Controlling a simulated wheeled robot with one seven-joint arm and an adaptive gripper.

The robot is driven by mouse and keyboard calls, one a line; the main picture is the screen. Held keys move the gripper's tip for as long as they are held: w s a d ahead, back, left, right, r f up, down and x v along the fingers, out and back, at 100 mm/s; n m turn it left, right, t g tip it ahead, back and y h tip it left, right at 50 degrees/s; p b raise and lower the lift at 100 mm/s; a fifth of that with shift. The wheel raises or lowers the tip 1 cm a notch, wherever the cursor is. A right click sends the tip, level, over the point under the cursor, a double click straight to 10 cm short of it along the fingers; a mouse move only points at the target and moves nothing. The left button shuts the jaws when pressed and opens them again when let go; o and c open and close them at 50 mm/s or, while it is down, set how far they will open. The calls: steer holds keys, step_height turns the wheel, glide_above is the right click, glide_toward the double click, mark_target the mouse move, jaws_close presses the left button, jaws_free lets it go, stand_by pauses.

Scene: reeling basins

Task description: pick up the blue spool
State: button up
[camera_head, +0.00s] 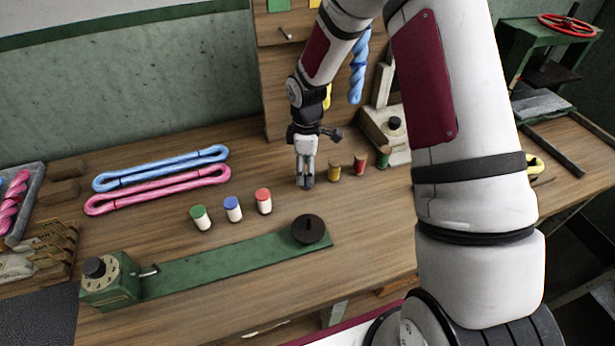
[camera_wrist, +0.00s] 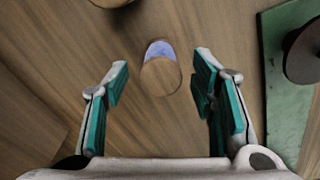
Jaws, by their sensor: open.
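The blue spool (camera_wrist: 161,72) stands between the open fingers of my gripper (camera_wrist: 160,88) in the wrist view, seen from above, with a wooden end and a strip of pale blue thread. There are gaps on both sides, so the fingers do not touch it. In the head view my gripper (camera_head: 306,179) is low over the bench, at the left end of a row of spools. The blue spool there is mostly hidden by the fingers.
A gold spool (camera_head: 334,171), red spool (camera_head: 360,163) and green spool (camera_head: 383,157) stand to the right. White jars with green, blue (camera_head: 233,209) and red (camera_head: 264,201) lids stand left. A green track (camera_head: 220,264) with a dark disc (camera_head: 308,229) lies in front.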

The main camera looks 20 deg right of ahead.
steer(key=shift+f, duration=1.25)
steer(key=c, duration=1.2)
steer(key=shift+r, duration=0.1)
